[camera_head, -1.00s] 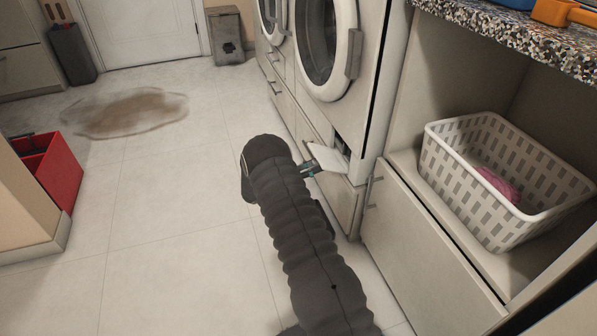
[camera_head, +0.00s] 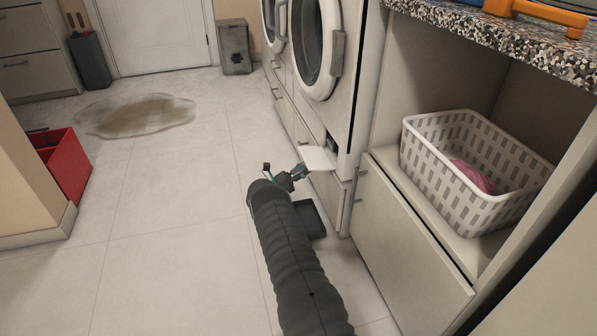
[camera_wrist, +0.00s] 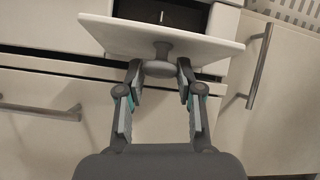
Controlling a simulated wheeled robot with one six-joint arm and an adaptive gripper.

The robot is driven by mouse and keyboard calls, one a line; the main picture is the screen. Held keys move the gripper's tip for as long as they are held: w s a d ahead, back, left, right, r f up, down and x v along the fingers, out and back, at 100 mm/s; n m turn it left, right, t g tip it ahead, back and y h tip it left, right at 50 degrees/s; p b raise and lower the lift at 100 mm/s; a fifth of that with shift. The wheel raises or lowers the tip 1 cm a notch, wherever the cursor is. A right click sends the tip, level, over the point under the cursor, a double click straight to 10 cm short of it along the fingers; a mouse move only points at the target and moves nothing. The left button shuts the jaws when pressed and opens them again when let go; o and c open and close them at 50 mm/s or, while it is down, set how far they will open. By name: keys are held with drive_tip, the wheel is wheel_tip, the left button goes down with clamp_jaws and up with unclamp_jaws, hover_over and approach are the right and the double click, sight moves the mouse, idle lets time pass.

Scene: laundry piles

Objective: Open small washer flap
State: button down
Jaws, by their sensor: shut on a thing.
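The small washer flap (camera_head: 318,158) is a pale panel folded out from the lower front of the washer (camera_head: 343,115). It sticks out roughly level, and a dark opening (camera_head: 332,143) shows behind it. The wrist view shows the flap (camera_wrist: 205,43) tilted slightly, with a grey knob (camera_wrist: 159,67) on its face towards me. My gripper (camera_wrist: 160,72) has one finger on each side of the knob and is shut on it. In the head view my gripper (camera_head: 301,171) meets the flap's near-left edge.
A lower cabinet with a bar handle (camera_head: 356,183) stands right of the washer. A white laundry basket (camera_head: 440,190) with a pink cloth (camera_head: 472,177) sits on the shelf above it. A red bin (camera_head: 66,165) and a brown stain (camera_head: 135,115) are left. The middle floor is clear.

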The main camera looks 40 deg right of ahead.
drive_tip(key=shift+w+d+r, duration=0.1)
drive_tip(key=shift+d+r, duration=0.1)
drive_tip(key=shift+d, duration=0.05)
drive_tip(key=c, duration=0.8)
unclamp_jaws()
drive_tip(key=shift+o, duration=0.2)
drive_tip(key=shift+w+a+f, duration=0.1)
drive_tip(key=shift+a+f, duration=0.05)
drive_tip(key=shift+a, duration=0.05)
drive_tip(key=shift+r, duration=5)
